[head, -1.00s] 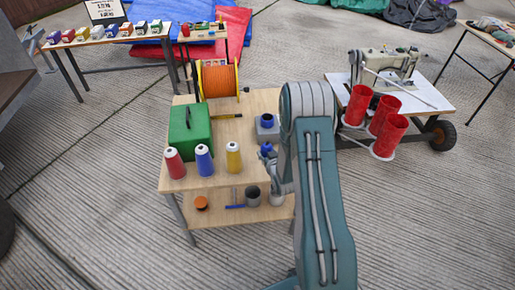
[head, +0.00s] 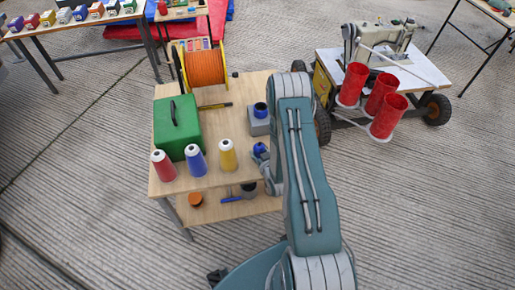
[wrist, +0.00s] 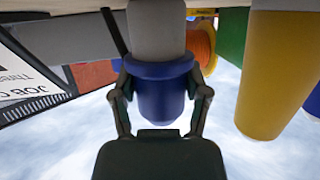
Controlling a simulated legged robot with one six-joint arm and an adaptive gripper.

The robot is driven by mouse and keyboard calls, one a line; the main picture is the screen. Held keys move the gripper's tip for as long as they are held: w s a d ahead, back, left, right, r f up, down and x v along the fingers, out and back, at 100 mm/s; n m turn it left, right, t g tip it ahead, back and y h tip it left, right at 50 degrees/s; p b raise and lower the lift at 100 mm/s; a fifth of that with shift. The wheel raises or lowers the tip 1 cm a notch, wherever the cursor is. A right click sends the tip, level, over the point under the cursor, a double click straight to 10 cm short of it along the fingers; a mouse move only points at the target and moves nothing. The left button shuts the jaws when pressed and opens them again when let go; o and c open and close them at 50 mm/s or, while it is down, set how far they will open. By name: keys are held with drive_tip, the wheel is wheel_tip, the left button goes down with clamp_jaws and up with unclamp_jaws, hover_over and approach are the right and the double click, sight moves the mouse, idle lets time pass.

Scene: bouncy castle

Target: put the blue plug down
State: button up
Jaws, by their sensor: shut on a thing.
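The blue plug (wrist: 160,98) is between the fingers of my gripper (wrist: 163,92) in the wrist view, which looks upside down. It has a wide blue collar, and a grey cylindrical end points toward the tabletop edge. In the head view the blue plug (head: 260,149) shows at the right front edge of the wooden table (head: 226,125), partly hidden by my arm. I cannot tell whether it touches the table. A grey box with a blue round top (head: 259,124) stands behind it on the table.
Red, blue and yellow thread cones (head: 228,155) stand left of the plug along the front edge. A green box (head: 178,128) and an orange reel (head: 207,68) are behind them. A lower shelf holds several small items. A sewing-machine cart (head: 365,80) stands to the right.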

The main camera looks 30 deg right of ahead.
drive_tip(key=shift+d, duration=0.15)
drive_tip(key=o, duration=1.2)
drive_tip(key=shift+a, duration=0.2)
drive_tip(key=shift+o, duration=0.2)
drive_tip(key=shift+d, duration=0.1)
